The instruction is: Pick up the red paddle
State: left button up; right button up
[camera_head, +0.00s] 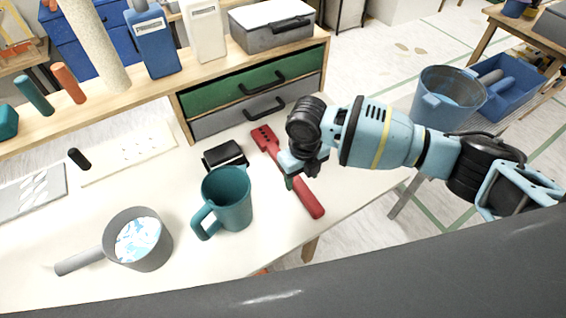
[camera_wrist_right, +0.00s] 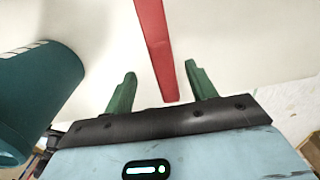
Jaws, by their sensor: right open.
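The red paddle (camera_head: 310,199) lies flat on the white table in the head view, its slotted wide end toward the drawers and its handle toward the table's near edge. My right gripper (camera_head: 301,180) is above the paddle's middle and hides part of it. In the right wrist view, the paddle's red handle (camera_wrist_right: 156,45) runs between the two green fingertips of my right gripper (camera_wrist_right: 160,78). The fingers are open and stand apart from the handle on both sides. My left gripper is not in view.
A teal mug (camera_head: 233,200) stands just left of the paddle, close to the right gripper, and also shows in the wrist view (camera_wrist_right: 35,100). A small black box (camera_head: 224,155) is behind it. A grey pot (camera_head: 150,250) stands at the left. Drawers (camera_head: 240,90) border the back.

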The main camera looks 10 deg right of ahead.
aim_at(302, 187)
jog(key=shift+f, duration=0.35)
jog(key=f, duration=0.4)
jog(key=shift+d+f, duration=0.2)
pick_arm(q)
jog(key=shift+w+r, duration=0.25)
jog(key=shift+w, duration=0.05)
pick_arm(e)
jog(key=c, duration=1.1)
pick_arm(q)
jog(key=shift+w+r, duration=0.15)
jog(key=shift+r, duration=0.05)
pick_arm(e)
jog(key=shift+o, duration=0.2)
notch_tip(302, 187, up, 10)
